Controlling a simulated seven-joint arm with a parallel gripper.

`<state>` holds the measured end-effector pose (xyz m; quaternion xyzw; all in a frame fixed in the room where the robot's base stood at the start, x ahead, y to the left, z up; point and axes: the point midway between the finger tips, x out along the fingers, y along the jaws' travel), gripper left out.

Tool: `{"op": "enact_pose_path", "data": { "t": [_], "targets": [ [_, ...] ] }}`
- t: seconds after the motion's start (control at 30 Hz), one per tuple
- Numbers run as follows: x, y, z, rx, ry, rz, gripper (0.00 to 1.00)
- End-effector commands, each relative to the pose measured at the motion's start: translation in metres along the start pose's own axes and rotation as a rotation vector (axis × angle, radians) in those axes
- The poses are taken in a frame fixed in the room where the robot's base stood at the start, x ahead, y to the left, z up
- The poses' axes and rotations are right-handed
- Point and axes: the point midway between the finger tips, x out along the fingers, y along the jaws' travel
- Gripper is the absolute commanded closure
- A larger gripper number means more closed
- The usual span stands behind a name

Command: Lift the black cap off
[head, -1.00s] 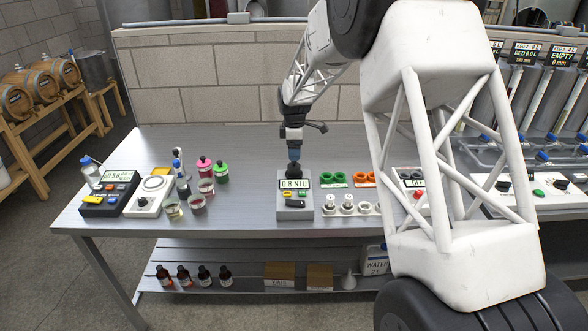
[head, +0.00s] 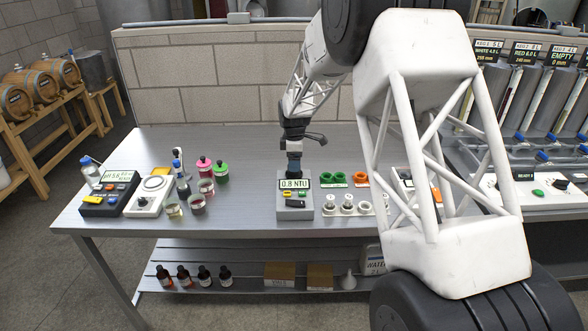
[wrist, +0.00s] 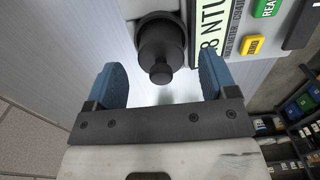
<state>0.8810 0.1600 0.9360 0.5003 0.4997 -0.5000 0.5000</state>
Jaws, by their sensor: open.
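The black cap (wrist: 160,47) is a round, stepped cap with a narrower knob, on the grey turbidity meter (head: 295,213) whose display reads 0.8 NTU. In the head view the cap (head: 294,173) shows small and dark, just below my gripper (head: 294,160). The cap's knob lies ahead of the gap, between the lines of the fingers. I cannot tell from these views whether a finger touches the cap.
Sample glasses (head: 197,205) and pink and green-capped bottles stand left. Bare table lies between them and the meter. My arm covers part of the right side.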

Motion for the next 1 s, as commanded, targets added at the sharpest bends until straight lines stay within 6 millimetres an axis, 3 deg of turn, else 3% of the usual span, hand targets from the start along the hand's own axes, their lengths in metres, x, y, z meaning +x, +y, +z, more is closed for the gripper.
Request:
{"op": "enact_pose_path", "data": {
  "t": [0.3, 0.9, 1.0],
  "targets": [
    [0.031, -0.001, 0.0, 0.0, 0.0, -0.001, 0.22],
    [0.033, -0.001, 0.0, 0.0, 0.0, -0.001, 0.22],
    [0.033, -0.001, 0.0, 0.0, 0.0, -0.001, 0.37]
  ]
}}
